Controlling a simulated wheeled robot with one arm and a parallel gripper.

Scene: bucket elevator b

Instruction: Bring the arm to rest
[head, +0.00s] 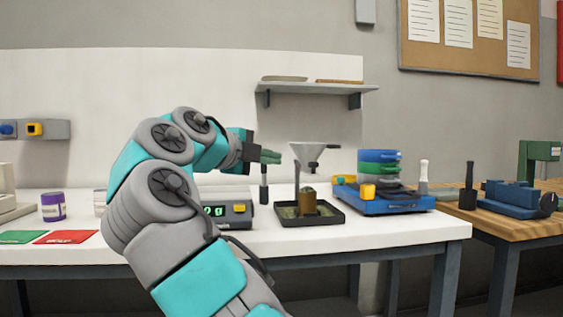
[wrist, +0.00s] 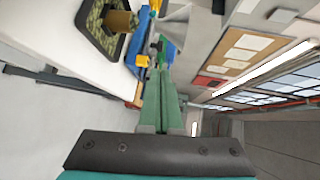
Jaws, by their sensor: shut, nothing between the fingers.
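My gripper (head: 270,157) is held out level above the white bench in the head view, with its green fingers pointing right toward the funnel. In the wrist view my gripper (wrist: 160,80) shows its two green fingers closed together with nothing between them. My teal and grey arm is bent and fills the middle of the head view. It hides part of the bench behind it.
The funnel (head: 308,154) stands over a black tray (head: 310,218) on the white bench (head: 400,232). A blue machine with stacked coloured rings (head: 380,168) is to its right. A display box (head: 238,212) sits below my gripper. A wooden table (head: 500,222) holds a blue vise (head: 517,198).

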